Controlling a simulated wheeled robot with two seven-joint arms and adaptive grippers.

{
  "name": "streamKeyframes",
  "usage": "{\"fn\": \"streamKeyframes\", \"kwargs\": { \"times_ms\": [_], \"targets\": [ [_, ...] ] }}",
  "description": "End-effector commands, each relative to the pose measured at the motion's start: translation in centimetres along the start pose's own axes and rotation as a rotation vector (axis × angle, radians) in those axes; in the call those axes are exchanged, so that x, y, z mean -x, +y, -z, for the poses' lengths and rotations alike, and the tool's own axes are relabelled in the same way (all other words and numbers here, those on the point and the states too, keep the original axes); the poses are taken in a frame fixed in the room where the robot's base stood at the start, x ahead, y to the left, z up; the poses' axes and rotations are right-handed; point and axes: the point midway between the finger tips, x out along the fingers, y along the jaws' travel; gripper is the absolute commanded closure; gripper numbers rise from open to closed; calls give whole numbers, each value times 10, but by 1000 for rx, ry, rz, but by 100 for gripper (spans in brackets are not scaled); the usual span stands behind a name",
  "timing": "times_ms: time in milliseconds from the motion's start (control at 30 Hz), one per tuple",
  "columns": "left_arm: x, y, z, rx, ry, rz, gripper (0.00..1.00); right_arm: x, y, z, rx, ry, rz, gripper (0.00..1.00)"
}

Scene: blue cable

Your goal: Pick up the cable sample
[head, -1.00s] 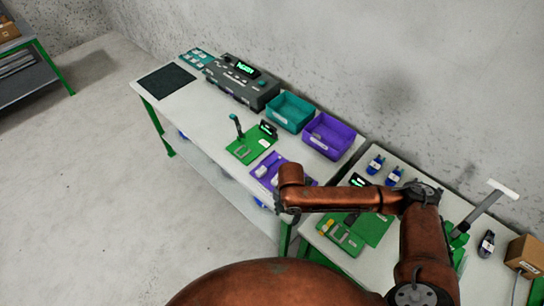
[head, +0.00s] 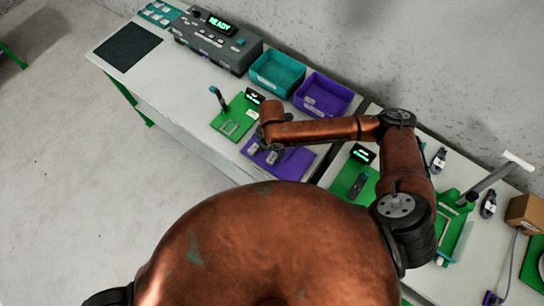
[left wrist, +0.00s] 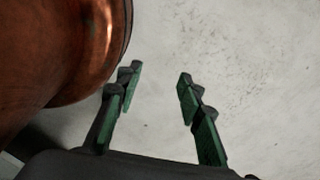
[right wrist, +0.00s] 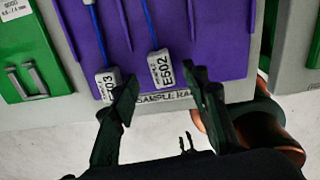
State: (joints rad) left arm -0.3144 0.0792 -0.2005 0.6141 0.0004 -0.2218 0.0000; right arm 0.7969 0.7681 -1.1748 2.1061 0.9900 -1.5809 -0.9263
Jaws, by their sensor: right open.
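The cable samples lie on a purple sample rack (head: 292,165) on the table. In the right wrist view, two thin blue cables end in white tags. One tag (right wrist: 163,68) reads E502; the other tag (right wrist: 107,84) ends in 03. My right gripper (right wrist: 163,88) is open, with its fingertips at the rack's front edge. The E502 tag shows just ahead of and between the fingertips, and the 03 tag is left of them. I cannot tell any contact. The head view shows my right forearm reaching over the rack's far corner. My left gripper (left wrist: 158,78) is open and empty over the floor.
A green fixture (head: 236,115) with an upright handle stands left of the rack. Teal (head: 277,72) and purple (head: 323,95) bins and a grey device (head: 217,42) reading READY stand behind. A second table with green boards (head: 350,178) is on the right. The floor at left is clear.

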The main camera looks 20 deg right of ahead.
Motion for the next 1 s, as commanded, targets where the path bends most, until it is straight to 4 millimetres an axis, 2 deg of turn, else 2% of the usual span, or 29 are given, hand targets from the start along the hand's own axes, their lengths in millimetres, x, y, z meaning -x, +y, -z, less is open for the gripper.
{"fn": "streamKeyframes", "kwargs": {
  "times_ms": [100,233,333,500,1000],
  "targets": [
    [-1,0,1,0,2,0,65,-20,-4,2,-3,3,5,58],
    [-4,-2,19,-5,22,2,65,-38,-4,1,-3,1,3,58],
    [-4,-3,27,-6,34,2,65,-42,-4,1,-2,1,1,58],
    [-3,-3,26,-6,33,2,65,-42,-3,1,-2,0,1,59],
    [-3,-2,13,-3,15,2,65,-41,-4,1,-3,0,1,93]
  ]
}}
